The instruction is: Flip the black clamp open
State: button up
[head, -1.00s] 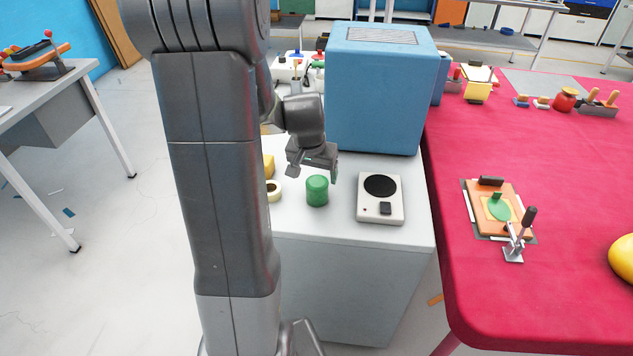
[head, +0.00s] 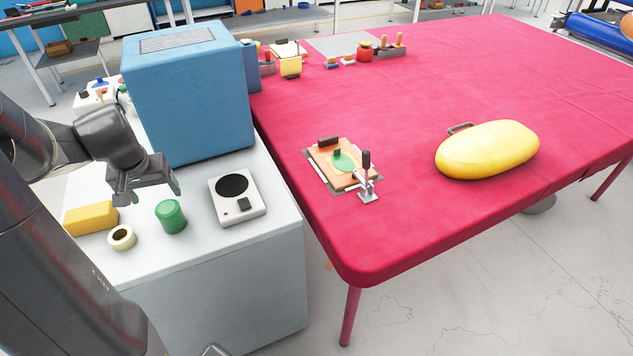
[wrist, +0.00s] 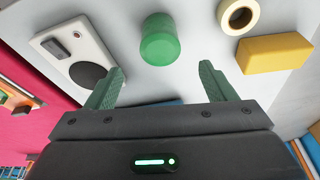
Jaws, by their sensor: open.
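The black clamp (head: 366,161) is a black-handled toggle clamp on a silver metal base at the front corner of an orange board on the red table. Its handle stands upright and its metal arm reaches over the board's edge. My gripper (head: 148,193) is open and empty above the white cabinet, well left of the clamp. In the wrist view its green-padded fingers (wrist: 164,90) are apart, with nothing between them. The clamp cannot be made out in the wrist view.
On the cabinet top (head: 262,228) are a green cylinder (head: 171,216), a tape roll (head: 122,237), a yellow block (head: 91,219) and a white scale (head: 237,207). A tall blue box (head: 190,100) stands behind.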

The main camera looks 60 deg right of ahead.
aim_at(366, 154)
jog(key=l+z, duration=0.4)
jog(key=k+l+z, duration=0.1)
jog(key=z, duration=0.3)
jog(key=l+z, duration=0.4)
jog(key=i, duration=0.05)
